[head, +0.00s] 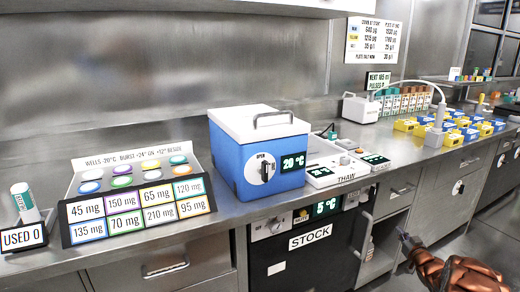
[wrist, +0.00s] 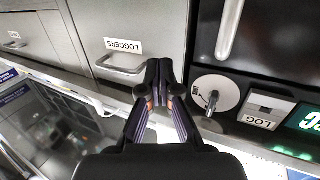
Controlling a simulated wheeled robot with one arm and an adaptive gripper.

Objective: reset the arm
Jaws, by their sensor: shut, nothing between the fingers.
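My arm shows at the lower right of the head view, dark copper in colour, with my gripper (head: 405,240) at its upper left end, in front of the counter's cabinets. In the wrist view my gripper (wrist: 160,68) has its two dark fingers together at the tips, with nothing between them. Beyond the fingertips is a grey drawer labelled LOGGERS (wrist: 123,46), its lettering upside down, with a metal handle (wrist: 122,66). A round white dial with a metal lever (wrist: 212,98) is just right of the fingers. Whether the fingers touch anything cannot be told.
A steel counter (head: 225,212) runs along the wall. It bears a blue and white cooler (head: 258,155), a rack of dose labels (head: 140,212), and several yellow and blue blocks (head: 455,130) at the right. Below is a STOCK unit (head: 310,237). The floor is partly clear at lower right.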

